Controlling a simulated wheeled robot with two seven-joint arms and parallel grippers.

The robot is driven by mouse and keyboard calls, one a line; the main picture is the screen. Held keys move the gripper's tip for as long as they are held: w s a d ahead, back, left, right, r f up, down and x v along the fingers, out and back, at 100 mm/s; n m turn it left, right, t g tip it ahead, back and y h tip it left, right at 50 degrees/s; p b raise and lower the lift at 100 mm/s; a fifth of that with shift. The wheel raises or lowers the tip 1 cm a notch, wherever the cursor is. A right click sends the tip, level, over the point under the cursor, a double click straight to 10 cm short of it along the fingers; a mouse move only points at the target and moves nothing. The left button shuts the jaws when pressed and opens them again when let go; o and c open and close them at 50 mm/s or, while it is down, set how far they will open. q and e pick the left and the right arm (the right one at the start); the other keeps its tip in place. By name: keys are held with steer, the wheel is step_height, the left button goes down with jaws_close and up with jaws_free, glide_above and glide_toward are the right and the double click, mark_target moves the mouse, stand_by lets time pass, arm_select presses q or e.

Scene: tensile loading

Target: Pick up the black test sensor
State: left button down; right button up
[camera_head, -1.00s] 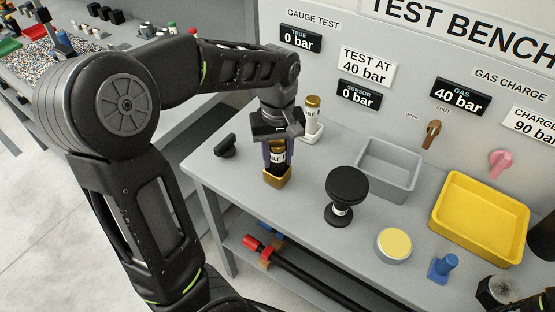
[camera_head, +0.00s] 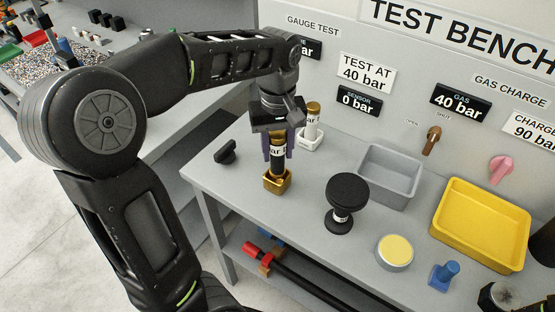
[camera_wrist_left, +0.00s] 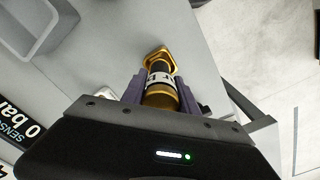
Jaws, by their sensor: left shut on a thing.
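The wrist view shows the sensor (camera_wrist_left: 161,92) between the fingers, with the holder (camera_wrist_left: 161,55) beyond. My right gripper is not in view.
A white-labelled gauge with a gold top (camera_head: 312,115) stands in a white holder close behind my gripper. A black knob (camera_head: 226,152) lies left. A black round-topped stand (camera_head: 347,190), grey tray (camera_head: 387,178) and yellow tray (camera_head: 480,225) are to the right.

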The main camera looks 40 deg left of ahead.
mark_target(277, 134)
arm_select(q)
step_height(277, 134, up, 6)
steer(key=shift+f, duration=0.2)
stand_by(0.6)
